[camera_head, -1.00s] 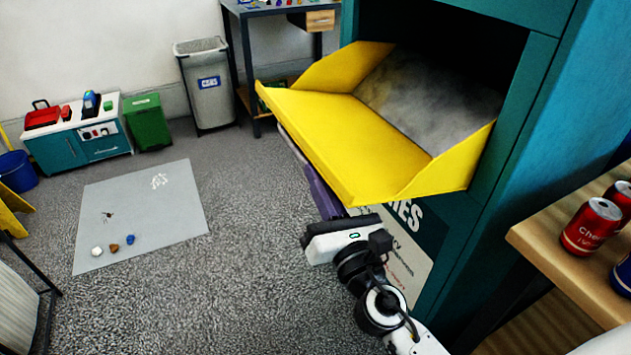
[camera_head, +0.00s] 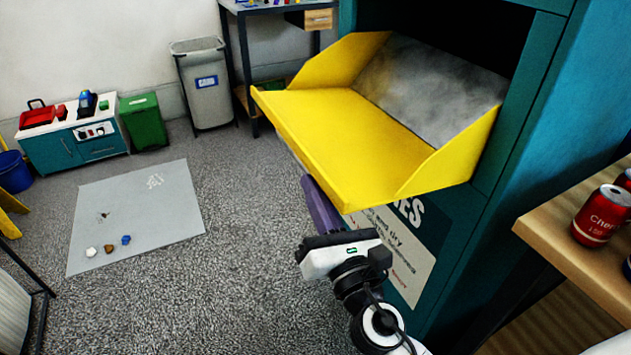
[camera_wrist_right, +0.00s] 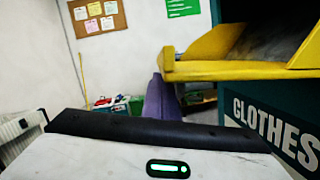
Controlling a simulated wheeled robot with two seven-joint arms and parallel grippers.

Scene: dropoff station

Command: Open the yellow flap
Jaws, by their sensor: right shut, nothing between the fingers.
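The yellow flap (camera_head: 340,125) on the teal clothes bin (camera_head: 500,130) is tilted down and open, with its grey inner chute showing behind it. It also shows at the upper right in the right wrist view (camera_wrist_right: 235,70). My right gripper (camera_head: 322,205) is below the flap's front edge, its purple fingers pointing up towards the underside. The fingers are shut with nothing between them. In the right wrist view the purple fingers (camera_wrist_right: 160,100) stand just left of the flap; whether they touch it I cannot tell. My left gripper is not in view.
A wooden shelf (camera_head: 545,232) with red cans (camera_head: 602,215) stands close on the right. A grey mat (camera_head: 140,225) with small items lies on the floor at left. A grey bin (camera_head: 205,90) and a green bin (camera_head: 143,122) stand by the wall. The floor between is clear.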

